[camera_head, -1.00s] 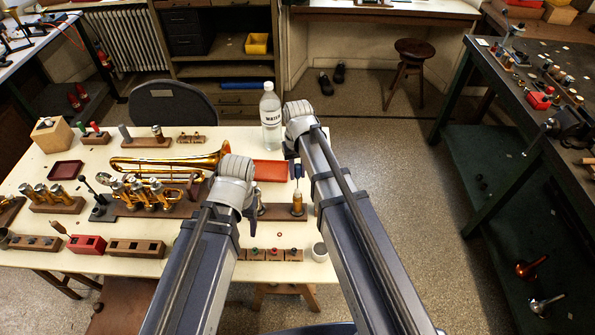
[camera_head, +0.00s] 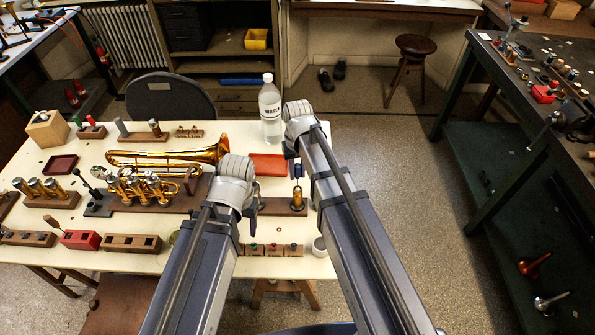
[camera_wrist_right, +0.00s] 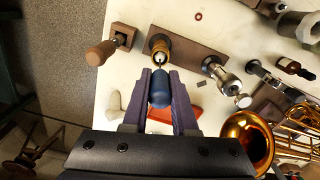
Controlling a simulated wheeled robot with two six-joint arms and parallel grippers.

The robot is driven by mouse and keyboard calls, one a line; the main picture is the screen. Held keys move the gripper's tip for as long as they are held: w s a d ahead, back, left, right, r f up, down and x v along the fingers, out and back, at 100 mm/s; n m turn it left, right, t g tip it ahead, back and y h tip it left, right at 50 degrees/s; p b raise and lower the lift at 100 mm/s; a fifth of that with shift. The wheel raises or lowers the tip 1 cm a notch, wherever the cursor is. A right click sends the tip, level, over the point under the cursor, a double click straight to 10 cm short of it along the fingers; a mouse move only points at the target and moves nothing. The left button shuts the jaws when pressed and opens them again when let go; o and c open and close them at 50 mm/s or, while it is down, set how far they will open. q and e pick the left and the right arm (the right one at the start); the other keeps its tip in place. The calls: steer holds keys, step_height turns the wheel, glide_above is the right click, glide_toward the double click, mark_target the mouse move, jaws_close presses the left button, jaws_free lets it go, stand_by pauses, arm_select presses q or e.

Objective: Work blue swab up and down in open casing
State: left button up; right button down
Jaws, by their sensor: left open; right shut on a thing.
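My right gripper (camera_head: 298,171) is shut on the blue swab's handle (camera_wrist_right: 160,89), between its two purple fingers in the right wrist view. The swab's thin rod runs down to the brass open casing (camera_head: 297,201), also seen in the wrist view (camera_wrist_right: 159,44). The rod's tip meets the casing mouth; how deep it goes is hidden. The casing stands upright on a brown wooden board (camera_wrist_right: 190,53). My left gripper (camera_head: 253,222) is open and empty to the left of the casing, partly hidden by its own wrist.
A brass trumpet (camera_head: 170,157) and a red-orange tray (camera_head: 268,163) lie behind. A water bottle (camera_head: 270,110) stands at the back edge. A silver valve (camera_wrist_right: 222,75) stands on the same board. A wood-handled tool (camera_wrist_right: 101,52) is close to the casing.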

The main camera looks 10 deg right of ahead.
mark_target(297, 164)
steer(key=shift+r+p, duration=1.7)
steer(key=shift+r, duration=0.1)
steer(key=shift+f, duration=0.15)
step_height(297, 164, down, 4)
steer(key=b, duration=0.3)
steer(key=shift+r+b, duration=0.2)
steer(key=shift+b, duration=0.2)
steer(key=shift+r+p, duration=1.85)
steer(key=shift+r, duration=0.1)
steer(key=shift+r+p, duration=2.4)
steer(key=shift+p, duration=0.05)
steer(key=shift+f, duration=0.15)
